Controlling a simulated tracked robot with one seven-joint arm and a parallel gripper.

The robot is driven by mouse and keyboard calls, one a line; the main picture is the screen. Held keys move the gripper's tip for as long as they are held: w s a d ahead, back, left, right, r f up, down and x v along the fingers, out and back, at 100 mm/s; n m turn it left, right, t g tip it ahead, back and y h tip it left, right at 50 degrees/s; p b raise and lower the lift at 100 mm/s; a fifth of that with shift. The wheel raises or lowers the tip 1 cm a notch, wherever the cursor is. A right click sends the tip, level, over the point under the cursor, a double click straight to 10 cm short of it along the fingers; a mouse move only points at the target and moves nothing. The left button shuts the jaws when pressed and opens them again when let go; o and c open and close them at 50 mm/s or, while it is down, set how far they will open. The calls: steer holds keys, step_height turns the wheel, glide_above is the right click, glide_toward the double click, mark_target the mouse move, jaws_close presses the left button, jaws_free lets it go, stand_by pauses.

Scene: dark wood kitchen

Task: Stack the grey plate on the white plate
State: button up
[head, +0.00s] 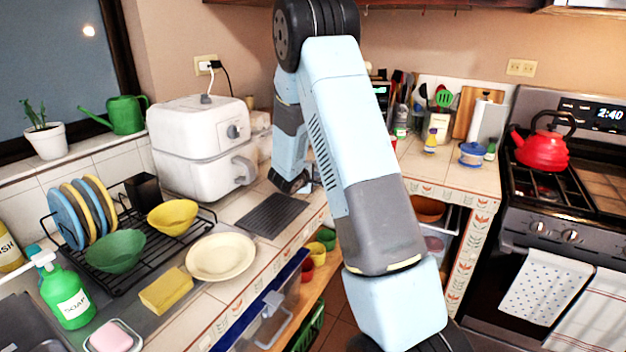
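A cream-white plate (221,258) lies flat on the tiled counter, in front of the black dish rack, and looks empty.
A dark ribbed mat (271,215) lies between the cream-white plate and my gripper. The white air fryer (200,148) stands behind it. The dish rack (150,262) holds a green bowl (116,251) and a yellow bowl (173,216). A yellow sponge (166,291) lies near the plate.

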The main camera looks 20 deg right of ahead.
steer(key=shift+o, duration=1.1)
steer(key=shift+r, duration=0.1)
